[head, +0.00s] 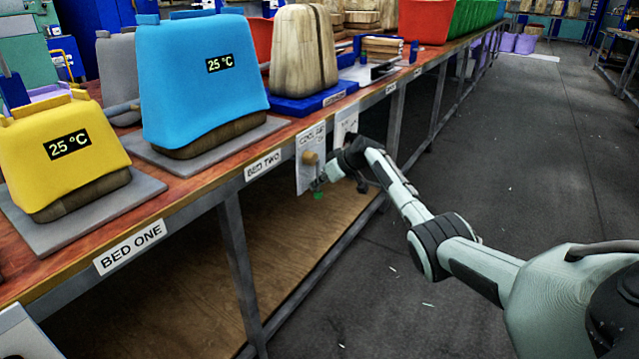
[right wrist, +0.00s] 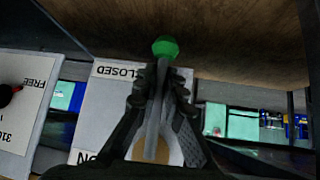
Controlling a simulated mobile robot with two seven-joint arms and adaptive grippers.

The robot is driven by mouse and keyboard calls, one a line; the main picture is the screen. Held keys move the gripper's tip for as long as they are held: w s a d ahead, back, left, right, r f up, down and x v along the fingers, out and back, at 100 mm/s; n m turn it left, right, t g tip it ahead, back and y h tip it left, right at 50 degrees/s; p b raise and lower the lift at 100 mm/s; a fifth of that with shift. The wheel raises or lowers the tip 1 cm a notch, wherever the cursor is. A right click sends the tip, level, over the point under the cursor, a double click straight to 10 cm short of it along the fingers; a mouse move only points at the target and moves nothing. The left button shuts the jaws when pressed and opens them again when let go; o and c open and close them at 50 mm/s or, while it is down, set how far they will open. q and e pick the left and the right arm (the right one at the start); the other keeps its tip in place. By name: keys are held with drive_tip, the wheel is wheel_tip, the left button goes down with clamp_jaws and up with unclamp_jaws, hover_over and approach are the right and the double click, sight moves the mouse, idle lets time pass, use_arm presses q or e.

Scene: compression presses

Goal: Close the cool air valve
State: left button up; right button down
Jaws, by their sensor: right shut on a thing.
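The cool air valve is on a white plate (head: 305,178) labelled COOL AIR, fixed to the bench's front edge, with a round tan hub (head: 310,158). Its grey lever (right wrist: 156,125) ends in a green tip (right wrist: 165,46), also seen in the head view (head: 318,195), where the lever hangs downward. In the right wrist view the picture is inverted, and the CLOSED label (right wrist: 122,70) is beside the lever's green end. My right gripper (right wrist: 162,85) is shut around the lever, just short of the green tip; it shows at the plate in the head view (head: 321,183). My left gripper is not in view.
A second white plate (head: 346,122) with a red-tipped control (right wrist: 12,92) is beside the valve plate. Yellow (head: 62,150) and blue (head: 203,80) covered presses stand on the bench, both reading 25 °C. A wooden shelf (head: 200,300) lies below; the aisle floor (head: 520,170) is clear.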

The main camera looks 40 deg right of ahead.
drive_tip(key=shift+a, duration=0.15)
drive_tip(key=c, duration=1.6)
unclamp_jaws()
drive_tip(key=shift+s+r, duration=0.2)
drive_tip(key=v, duration=1.1)
drive_tip(key=shift+r, duration=0.2)
drive_tip(key=shift+s, duration=0.1)
